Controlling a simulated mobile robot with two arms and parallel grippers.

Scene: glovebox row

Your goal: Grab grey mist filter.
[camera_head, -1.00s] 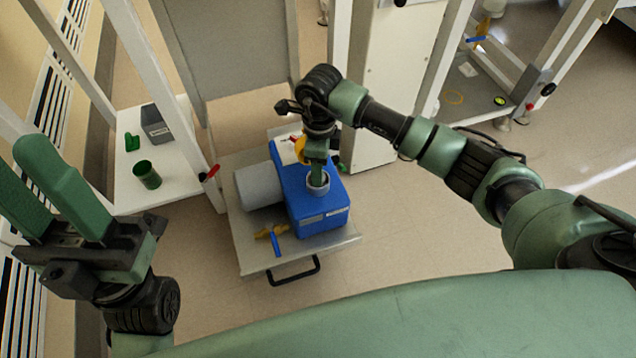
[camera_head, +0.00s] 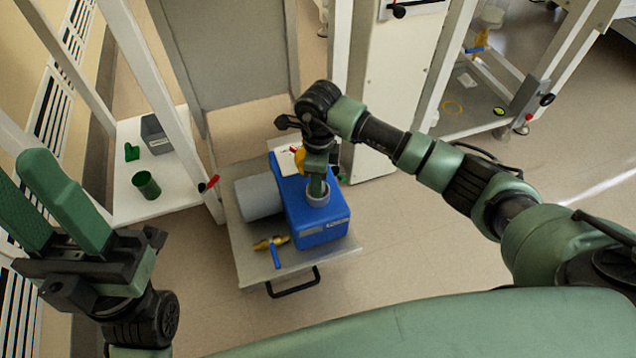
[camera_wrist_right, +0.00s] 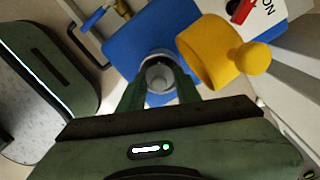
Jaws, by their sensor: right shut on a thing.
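The grey mist filter (camera_head: 318,200) is a short grey cylinder upright at the front part of the blue pump box (camera_head: 322,231). My right gripper (camera_head: 317,187) points down from above and is shut on it. In the right wrist view the filter's round grey top (camera_wrist_right: 160,74) shows between the two green fingers (camera_wrist_right: 160,92). I cannot tell whether the filter is still seated on the box. My left gripper (camera_head: 25,172) is open and empty at the left, far from the pump, its fingers wide apart.
The pump stands on a metal cart (camera_head: 250,273) with a black handle (camera_head: 293,284). A grey cylinder (camera_head: 258,198) lies beside it, and a brass valve with a blue lever (camera_head: 270,244) lies in front. A yellow part (camera_wrist_right: 212,55) sits close to the right finger. White frame posts (camera_head: 340,60) stand behind.

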